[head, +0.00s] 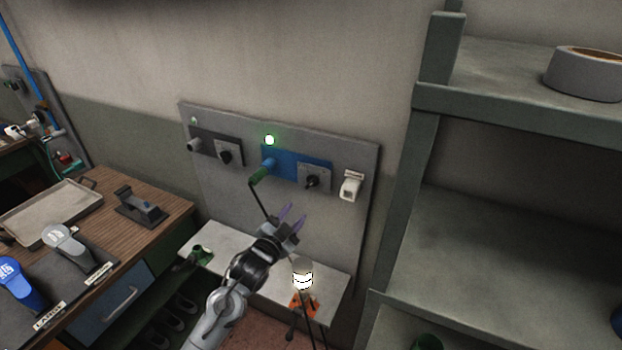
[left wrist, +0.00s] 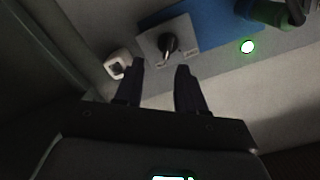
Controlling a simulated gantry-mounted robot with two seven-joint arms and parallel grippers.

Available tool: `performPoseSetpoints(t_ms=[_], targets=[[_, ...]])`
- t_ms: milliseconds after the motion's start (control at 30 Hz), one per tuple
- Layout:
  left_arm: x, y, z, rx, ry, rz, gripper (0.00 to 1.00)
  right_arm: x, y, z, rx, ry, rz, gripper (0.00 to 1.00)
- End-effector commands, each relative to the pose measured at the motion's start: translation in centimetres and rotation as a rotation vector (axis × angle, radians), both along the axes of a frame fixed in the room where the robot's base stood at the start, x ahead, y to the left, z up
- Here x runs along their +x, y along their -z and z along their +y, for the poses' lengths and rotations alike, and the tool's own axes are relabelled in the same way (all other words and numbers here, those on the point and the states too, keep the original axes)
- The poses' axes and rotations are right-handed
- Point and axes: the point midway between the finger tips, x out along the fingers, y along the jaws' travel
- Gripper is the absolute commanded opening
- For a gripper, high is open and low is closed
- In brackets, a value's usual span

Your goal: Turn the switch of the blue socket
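The blue socket (head: 270,156) is on a grey wall panel, with a green plug (head: 258,177) and cable at its left. A bright green light (head: 269,140) glows above it. Its switch (head: 312,182) is a black knob on a grey plate at the right; the knob also shows in the left wrist view (left wrist: 167,43). My left gripper (head: 292,213) is open and empty, below the switch in the head view. In the left wrist view its fingers (left wrist: 157,80) stand apart, with the knob beyond the tips. No contact is visible. My right gripper is not in view.
A black socket with its own knob (head: 225,157) sits left on the panel (head: 235,200), a white fitting (head: 350,186) right. A lit lamp (head: 302,280) stands at the ledge (head: 225,240). A shelf unit (head: 425,150) stands right, a wooden workbench (head: 170,215) left.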

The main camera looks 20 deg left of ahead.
Motion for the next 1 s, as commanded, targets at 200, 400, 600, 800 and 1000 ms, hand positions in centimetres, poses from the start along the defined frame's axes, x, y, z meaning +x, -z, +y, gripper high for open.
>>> performPoseSetpoints(t_ms=[200, 400, 600, 800, 1000], targets=[[1.6, -1.9, 0.0, 0.000, -0.003, -0.022, 0.39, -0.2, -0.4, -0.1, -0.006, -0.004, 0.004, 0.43], [4.3, -2.0, -0.2, 0.000, -0.003, -0.023, 0.39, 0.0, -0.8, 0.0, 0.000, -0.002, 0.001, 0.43], [7.3, -1.9, -0.6, -0.001, -0.002, -0.021, 0.39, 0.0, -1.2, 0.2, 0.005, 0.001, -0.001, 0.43], [9.6, -1.9, -0.8, 0.000, -0.002, -0.022, 0.39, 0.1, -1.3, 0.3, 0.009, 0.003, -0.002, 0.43], [10.8, -1.8, -0.9, 0.001, -0.002, -0.022, 0.39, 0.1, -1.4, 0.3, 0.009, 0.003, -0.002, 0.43]])
